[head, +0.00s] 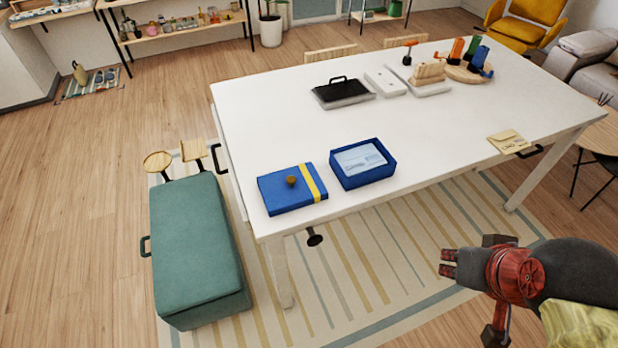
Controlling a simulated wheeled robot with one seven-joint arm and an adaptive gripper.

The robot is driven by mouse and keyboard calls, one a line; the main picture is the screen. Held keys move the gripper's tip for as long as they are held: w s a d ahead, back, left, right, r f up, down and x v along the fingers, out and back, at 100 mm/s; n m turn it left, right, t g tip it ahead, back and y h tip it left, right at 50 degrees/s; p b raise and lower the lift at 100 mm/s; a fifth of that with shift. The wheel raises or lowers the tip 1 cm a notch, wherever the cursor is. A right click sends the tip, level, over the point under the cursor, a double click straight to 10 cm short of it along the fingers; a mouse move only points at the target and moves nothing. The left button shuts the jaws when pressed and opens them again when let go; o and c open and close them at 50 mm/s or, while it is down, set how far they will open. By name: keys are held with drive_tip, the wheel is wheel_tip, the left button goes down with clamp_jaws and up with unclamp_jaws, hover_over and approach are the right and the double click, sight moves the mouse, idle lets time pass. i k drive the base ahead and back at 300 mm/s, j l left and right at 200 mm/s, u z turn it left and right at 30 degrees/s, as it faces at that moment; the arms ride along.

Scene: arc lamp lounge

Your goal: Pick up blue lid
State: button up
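The blue lid (278,196) lies flat on the near left corner of the white table (262,120). It has a yellow stripe near its right end and a round brown knob (291,181) on top. Just right of it, apart by a small gap, stands an open blue box (388,175) with a pale printed card inside. My gripper (447,263) is at the lower right, off the table's near side and well away from the lid. Its dark red fingers point left. I cannot make out whether they are apart, and I see nothing held.
A black-handled tray (342,92), white blocks and several coloured tools (477,60) stand toward the table's back. An envelope (508,141) lies near the right edge. A green bench (195,250) stands left of the table. The table's front middle is clear.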

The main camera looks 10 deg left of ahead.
sight(292, 188)
drive_tip(key=i+l+u, duration=0.45)
drive_tip(key=l, duration=0.15)
drive_tip(key=l+u, duration=0.25)
drive_tip(key=l, duration=0.1)
